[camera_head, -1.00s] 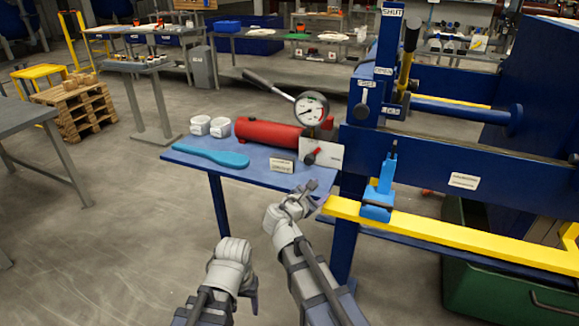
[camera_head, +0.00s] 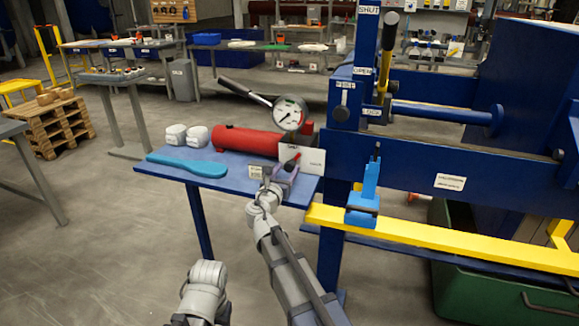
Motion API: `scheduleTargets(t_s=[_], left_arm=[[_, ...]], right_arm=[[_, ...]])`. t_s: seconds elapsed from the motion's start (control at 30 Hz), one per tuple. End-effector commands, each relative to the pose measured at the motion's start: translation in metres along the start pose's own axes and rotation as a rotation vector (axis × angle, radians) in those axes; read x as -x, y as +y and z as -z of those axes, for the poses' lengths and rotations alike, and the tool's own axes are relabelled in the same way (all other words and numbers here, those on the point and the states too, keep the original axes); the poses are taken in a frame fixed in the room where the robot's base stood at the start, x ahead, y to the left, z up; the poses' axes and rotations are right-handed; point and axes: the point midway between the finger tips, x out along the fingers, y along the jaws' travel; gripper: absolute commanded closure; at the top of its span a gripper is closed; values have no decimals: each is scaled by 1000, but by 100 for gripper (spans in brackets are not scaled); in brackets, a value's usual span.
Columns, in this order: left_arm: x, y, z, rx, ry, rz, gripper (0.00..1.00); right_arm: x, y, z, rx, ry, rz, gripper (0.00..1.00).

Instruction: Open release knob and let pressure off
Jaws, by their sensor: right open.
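The release knob (camera_head: 292,162), red with a dark stem, sits in front of a white plate (camera_head: 313,160) at the right end of the small blue table. The red pump cylinder (camera_head: 245,141) lies behind it, with a round white gauge (camera_head: 289,114) above and a dark lever (camera_head: 245,93) slanting up to the left. My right gripper (camera_head: 279,179) is open just below and in front of the knob; I cannot tell whether it touches it. My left gripper (camera_head: 206,280) is low in the picture, away from the table, and its fingers are hidden.
The blue press frame (camera_head: 400,160), a yellow bar (camera_head: 450,244) and a blue clamp (camera_head: 364,195) stand to the right.

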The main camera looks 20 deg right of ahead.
Motion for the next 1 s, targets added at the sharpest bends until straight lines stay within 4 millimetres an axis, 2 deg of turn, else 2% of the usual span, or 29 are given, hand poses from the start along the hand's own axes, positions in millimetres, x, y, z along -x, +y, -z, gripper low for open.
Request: scheduleTargets(t_s=[0.03, 0.1, 0.2, 0.47, 1.0], left_arm=[[0, 0, 0, 0, 0, 0, 43], [0, 0, 0, 0, 0, 0, 43], [0, 0, 0, 0, 0, 0, 43], [0, 0, 0, 0, 0, 0, 43], [0, 0, 0, 0, 0, 0, 43]], right_arm=[[-11, 1, 0, 0, 0, 2, 43], [-20, 1, 0, -1, 0, 2, 43], [-28, 1, 0, -1, 0, 1, 43], [-29, 0, 0, -1, 0, 0, 43], [-29, 0, 0, -1, 1, 0, 100]])
